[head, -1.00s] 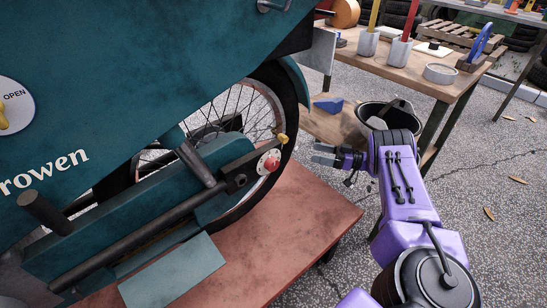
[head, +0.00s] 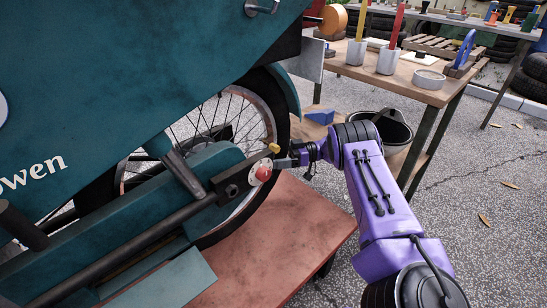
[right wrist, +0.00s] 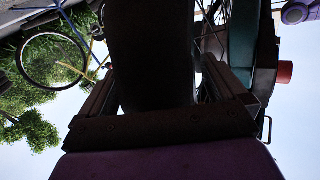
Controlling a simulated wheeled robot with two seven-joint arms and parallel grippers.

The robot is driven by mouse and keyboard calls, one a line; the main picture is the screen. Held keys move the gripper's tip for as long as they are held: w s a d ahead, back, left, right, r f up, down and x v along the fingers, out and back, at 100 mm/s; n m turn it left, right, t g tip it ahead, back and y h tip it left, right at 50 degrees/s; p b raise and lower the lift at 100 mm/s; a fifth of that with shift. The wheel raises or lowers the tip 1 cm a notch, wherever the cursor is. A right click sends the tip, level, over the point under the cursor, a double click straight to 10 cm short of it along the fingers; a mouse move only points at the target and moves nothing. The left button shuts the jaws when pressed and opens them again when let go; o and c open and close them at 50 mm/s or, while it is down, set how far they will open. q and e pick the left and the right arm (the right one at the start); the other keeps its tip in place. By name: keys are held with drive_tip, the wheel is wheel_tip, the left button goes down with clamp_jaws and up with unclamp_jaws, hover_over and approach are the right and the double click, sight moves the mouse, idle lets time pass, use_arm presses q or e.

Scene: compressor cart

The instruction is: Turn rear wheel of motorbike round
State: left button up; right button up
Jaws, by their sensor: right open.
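The motorbike's rear wheel (head: 281,112) has a black tyre and thin spokes, partly hidden by the teal bodywork and a dark bar. My right gripper (head: 284,161) is at the rear edge of the tyre, just right of the yellow-tipped axle end. In the right wrist view the dark tyre (right wrist: 150,50) runs between the two fingers of the open gripper (right wrist: 158,88). Light gaps show beside the tyre, and I cannot tell whether either finger touches it. My left gripper is not in view.
The motorbike's teal body (head: 130,70) fills the left. It stands over a reddish platform (head: 290,225). A black bucket (head: 392,130) is behind my right arm, near a wooden workbench (head: 435,95) with tools. Open asphalt lies to the right.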

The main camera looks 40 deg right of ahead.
sight(278, 139)
drive_tip(key=c, duration=1.4)
drive_tip(key=shift+n+g+h, duration=0.4)
drive_tip(key=shift+n+h, duration=0.1)
drive_tip(key=shift+h, duration=0.3)
drive_tip(key=r+p, duration=0.2)
drive_tip(key=p, duration=0.1)
drive_tip(key=d+r+p, duration=0.1)
drive_tip(key=r+p, duration=0.2)
drive_tip(key=p, duration=0.1)
drive_tip(key=shift+r, duration=0.35)
drive_tip(key=shift+d+r+h+p, duration=0.2)
drive_tip(key=shift+r+h+p, duration=0.1)
drive_tip(key=shift+p, duration=0.4)
drive_tip(key=shift+f, duration=0.15)
drive_tip(key=o, duration=1.4)
drive_tip(key=v, duration=1)
drive_tip(key=shift+s+d, duration=0.15)
drive_tip(key=shift+d, duration=0.15)
